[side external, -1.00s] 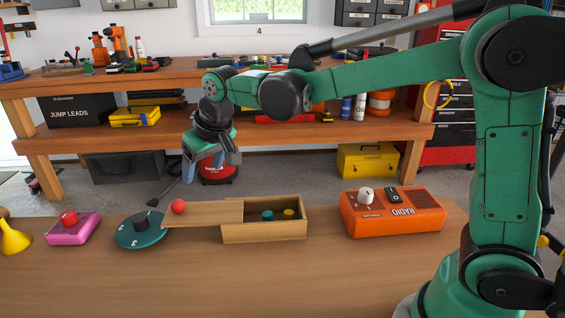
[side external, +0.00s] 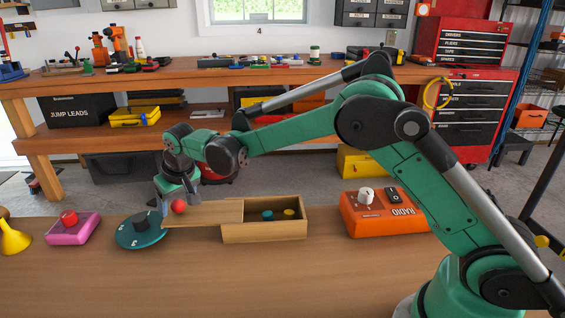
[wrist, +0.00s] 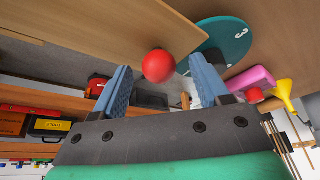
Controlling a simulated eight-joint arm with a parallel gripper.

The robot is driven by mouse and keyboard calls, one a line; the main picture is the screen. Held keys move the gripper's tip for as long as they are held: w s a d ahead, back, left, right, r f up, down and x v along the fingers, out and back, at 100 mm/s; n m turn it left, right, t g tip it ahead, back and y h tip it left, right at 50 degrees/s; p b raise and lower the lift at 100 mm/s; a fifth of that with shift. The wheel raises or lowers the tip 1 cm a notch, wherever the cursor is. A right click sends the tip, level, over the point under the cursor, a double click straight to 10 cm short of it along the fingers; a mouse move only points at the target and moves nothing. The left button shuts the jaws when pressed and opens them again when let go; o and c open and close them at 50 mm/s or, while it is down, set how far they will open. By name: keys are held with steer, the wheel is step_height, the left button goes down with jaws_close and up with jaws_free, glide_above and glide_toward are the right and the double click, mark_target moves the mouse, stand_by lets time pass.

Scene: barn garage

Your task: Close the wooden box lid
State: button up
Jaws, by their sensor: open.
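The wooden box (side external: 262,232) stands on the workbench with its sliding lid (side external: 208,214) pulled out to the left. The right part of the box is uncovered and shows a teal piece (side external: 268,215) and a yellow piece (side external: 289,213) inside. A red ball knob (side external: 179,207) sits at the lid's left end. My gripper (side external: 178,200) is open and low beside the knob. In the wrist view, the knob (wrist: 158,66) appears between the two blue fingers (wrist: 160,85) near their tips, with gaps on both sides. The lid (wrist: 110,30) extends away from it.
A teal dial (side external: 141,230) lies just left of the lid's end. Farther left are a pink box with a red button (side external: 72,228) and a yellow funnel (side external: 14,238). The bench front is clear.

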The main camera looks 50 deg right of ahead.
steer(key=shift+c, duration=0.2)
jaws_close()
stand_by(1.2)
